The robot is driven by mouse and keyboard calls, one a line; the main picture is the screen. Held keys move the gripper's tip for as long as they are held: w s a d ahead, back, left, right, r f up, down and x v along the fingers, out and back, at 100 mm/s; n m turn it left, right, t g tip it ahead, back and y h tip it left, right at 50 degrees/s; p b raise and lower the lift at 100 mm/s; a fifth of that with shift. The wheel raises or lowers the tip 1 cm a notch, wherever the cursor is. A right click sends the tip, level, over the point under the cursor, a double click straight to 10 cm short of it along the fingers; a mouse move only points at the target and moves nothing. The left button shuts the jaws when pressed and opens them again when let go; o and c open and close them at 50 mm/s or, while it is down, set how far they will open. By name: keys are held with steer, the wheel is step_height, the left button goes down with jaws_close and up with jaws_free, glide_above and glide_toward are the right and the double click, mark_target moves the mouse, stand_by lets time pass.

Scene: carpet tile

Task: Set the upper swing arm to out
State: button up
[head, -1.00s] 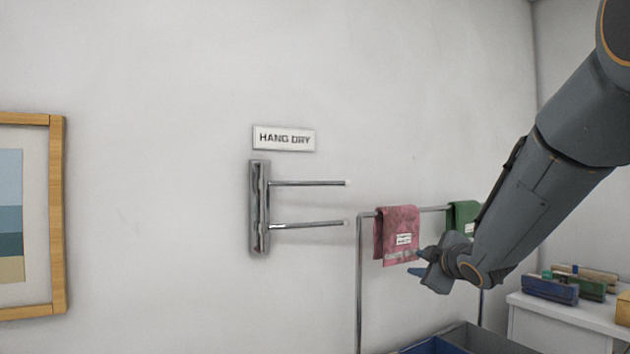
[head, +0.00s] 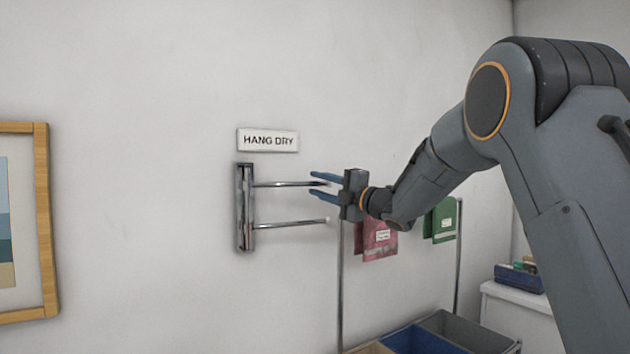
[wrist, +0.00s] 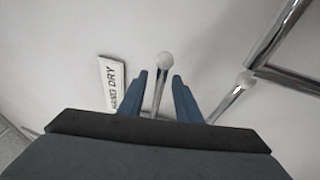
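The upper swing arm (head: 285,184) is a thin chrome bar that reaches right from the chrome wall bracket (head: 245,208). The lower swing arm (head: 290,224) reaches right below it. My gripper (head: 315,184) is open at the free end of the upper arm, its blue fingers pointing left. In the wrist view the upper arm's round white tip (wrist: 164,60) lies between the two fingers (wrist: 166,88), with a gap on each side. The lower arm's tip (wrist: 245,80) is outside the fingers, to the right.
A "HANG DRY" sign (head: 268,140) is on the wall above the bracket. A rail with a pink towel (head: 375,240) and a green towel (head: 440,220) stands to the right. Bins (head: 425,340) are below it. A framed picture (head: 45,220) hangs at left.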

steer(key=shift+w+a+r, duration=0.1)
steer(key=shift+w+a, duration=0.3)
steer(key=shift+a, duration=0.05)
jaws_close()
steer(key=shift+a, duration=0.15)
